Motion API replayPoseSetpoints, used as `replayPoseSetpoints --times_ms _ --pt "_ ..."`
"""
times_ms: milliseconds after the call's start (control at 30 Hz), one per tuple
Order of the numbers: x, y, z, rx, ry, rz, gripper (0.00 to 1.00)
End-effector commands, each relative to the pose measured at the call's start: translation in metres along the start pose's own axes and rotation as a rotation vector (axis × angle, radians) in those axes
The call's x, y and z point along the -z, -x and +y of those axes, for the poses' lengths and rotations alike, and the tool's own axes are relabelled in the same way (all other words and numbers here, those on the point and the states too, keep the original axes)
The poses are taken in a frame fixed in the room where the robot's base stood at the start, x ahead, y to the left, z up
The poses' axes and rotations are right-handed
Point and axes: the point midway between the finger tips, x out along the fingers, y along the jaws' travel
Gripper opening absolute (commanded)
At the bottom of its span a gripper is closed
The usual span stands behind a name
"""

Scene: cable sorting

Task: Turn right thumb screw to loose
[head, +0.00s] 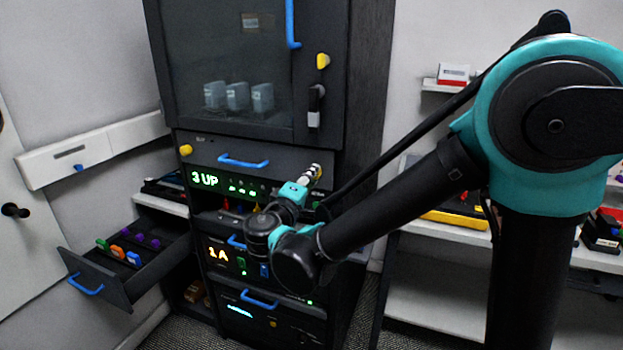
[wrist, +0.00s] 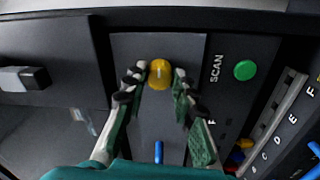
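The right thumb screw (wrist: 160,74) is a yellow knob with a pale line across its face, on a dark panel in the wrist view. My gripper (wrist: 161,78) has one fingertip on each side of it, very close to its edges. Whether the fingers press on the knob or stand just apart is not clear. In the head view my gripper (head: 314,171) is at the right end of the cabinet's grey upper drawer front, and the right screw is hidden there. The yellow left thumb screw (head: 185,150) shows at that panel's other end.
A blue handle (head: 243,161) is on the panel between the screws. A green SCAN button (wrist: 245,70) is beside the panel. The glass-door cabinet (head: 235,65) rises above. An open drawer (head: 122,282) with coloured pieces juts out at lower left.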

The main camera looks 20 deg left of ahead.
Motion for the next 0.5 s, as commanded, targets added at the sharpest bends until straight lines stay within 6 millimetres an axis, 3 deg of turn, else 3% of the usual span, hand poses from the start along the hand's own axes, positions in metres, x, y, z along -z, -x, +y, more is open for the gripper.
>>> replayPoseSetpoints --times_ms 167,500 --pt "-0.0007 0.0 -0.0005 0.001 0.0 -0.001 0.47" --pt "0.0002 0.0031 -0.0003 0.001 0.0 0.001 0.47"
